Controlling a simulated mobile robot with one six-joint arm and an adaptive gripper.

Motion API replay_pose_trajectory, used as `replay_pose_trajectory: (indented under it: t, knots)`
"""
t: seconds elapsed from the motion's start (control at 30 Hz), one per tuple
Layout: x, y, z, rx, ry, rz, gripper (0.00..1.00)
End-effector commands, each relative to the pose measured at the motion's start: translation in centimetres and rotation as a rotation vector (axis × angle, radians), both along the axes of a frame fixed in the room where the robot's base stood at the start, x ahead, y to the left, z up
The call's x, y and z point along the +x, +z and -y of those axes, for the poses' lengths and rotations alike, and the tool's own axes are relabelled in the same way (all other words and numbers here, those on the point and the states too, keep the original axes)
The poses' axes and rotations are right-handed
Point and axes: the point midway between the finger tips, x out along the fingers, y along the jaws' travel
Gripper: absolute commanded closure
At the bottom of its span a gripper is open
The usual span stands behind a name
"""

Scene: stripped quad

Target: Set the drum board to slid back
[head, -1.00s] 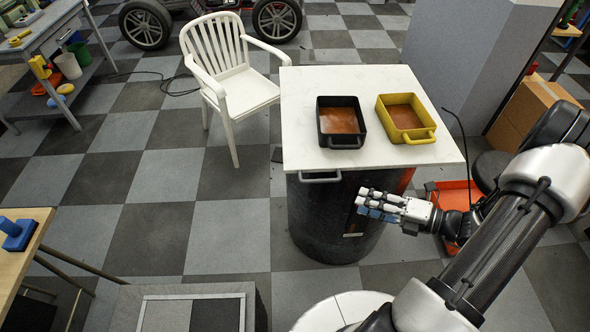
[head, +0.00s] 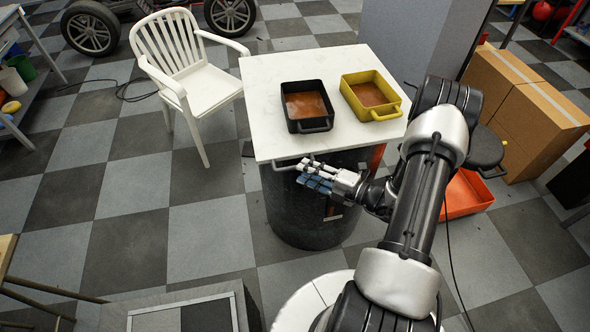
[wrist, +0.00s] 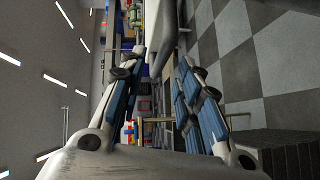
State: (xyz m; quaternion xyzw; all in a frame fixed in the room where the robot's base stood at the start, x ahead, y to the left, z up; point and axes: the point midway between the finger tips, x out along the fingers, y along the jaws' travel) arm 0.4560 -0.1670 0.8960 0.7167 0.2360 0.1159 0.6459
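The drum board is a white square top (head: 262,92) on a dark round drum (head: 290,215) in the head view. A grey bar handle (head: 284,167) runs along its near edge at the left. My gripper (head: 306,174) is at that near edge, with its fingertips close beside the handle's right part. I cannot tell whether they touch it. In the wrist view my gripper (wrist: 158,75) shows its two blue-padded fingers apart, with a gap between them and nothing clearly held. The board's far edge is clear in the head view.
A black tray (head: 308,127) and a yellow tray (head: 377,117) with brown contents stand on the board. A white chair (head: 200,75) is close on the left. Cardboard boxes (head: 540,110) and an orange bin (head: 466,196) are on the right. Checkered floor (head: 130,200) is open at the left.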

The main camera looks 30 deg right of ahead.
Motion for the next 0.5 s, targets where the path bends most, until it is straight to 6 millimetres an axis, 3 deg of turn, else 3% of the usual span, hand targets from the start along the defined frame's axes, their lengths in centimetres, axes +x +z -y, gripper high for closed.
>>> replay_pose_trajectory:
  t: [0.2, 0.5]
  knots:
    - [3.0, -0.6, -1.7, -0.001, 0.002, 0.001, 0.69]
    - [4.1, -0.6, -2.3, 0.000, 0.000, 0.001, 0.69]
